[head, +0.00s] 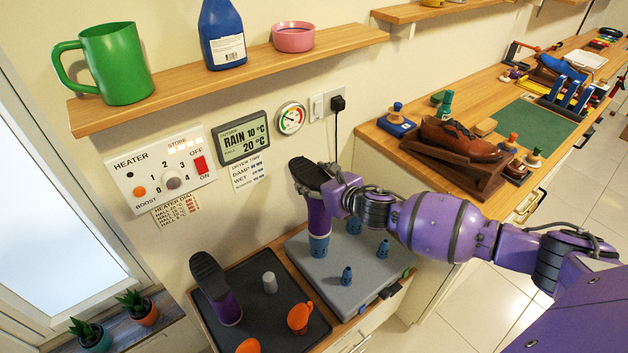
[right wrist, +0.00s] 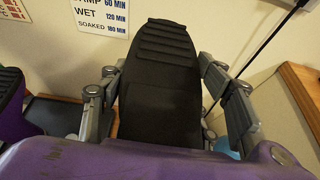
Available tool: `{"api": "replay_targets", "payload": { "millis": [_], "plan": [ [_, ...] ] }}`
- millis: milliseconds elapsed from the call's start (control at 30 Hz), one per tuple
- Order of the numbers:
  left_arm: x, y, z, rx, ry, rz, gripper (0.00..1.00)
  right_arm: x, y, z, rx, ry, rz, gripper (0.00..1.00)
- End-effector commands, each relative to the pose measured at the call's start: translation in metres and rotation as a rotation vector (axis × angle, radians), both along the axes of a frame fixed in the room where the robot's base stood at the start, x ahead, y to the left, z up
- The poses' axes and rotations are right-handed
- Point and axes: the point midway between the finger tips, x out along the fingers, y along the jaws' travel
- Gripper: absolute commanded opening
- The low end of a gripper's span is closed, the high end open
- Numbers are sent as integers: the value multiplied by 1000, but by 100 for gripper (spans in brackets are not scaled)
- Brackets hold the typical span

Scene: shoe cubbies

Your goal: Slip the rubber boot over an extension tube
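A purple rubber boot with a black sole (head: 317,215) is upside down, sole up, above the grey dryer board. A blue ribbed extension tube (head: 319,246) stands upright on the board, directly below the boot's opening. I cannot tell how far the boot's shaft covers it. My right gripper (head: 334,188) is at the foot end of this boot. In the right wrist view the fingers lie along both sides of the black sole (right wrist: 162,80), closed on it. My left gripper is not seen.
Several short blue nozzles (head: 383,248) stand on the grey board (head: 330,275). The dark tray (head: 262,315) also holds a grey cylinder (head: 269,282) and orange pieces (head: 299,317). A shelf (head: 240,75) overhangs behind; a brown shoe (head: 458,138) is on the right-hand bench.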

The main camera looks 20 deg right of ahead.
Motion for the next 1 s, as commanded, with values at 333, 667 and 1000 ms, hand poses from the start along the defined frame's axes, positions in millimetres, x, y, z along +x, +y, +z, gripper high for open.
{"api": "replay_targets", "payload": {
  "millis": [333,667,1000],
  "plan": [
    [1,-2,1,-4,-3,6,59,0,0,1,-1,-1,0,77],
    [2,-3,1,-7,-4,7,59,-24,-10,10,-4,1,0,77],
    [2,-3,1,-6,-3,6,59,-85,-31,37,-2,0,1,77]
  ]
}}
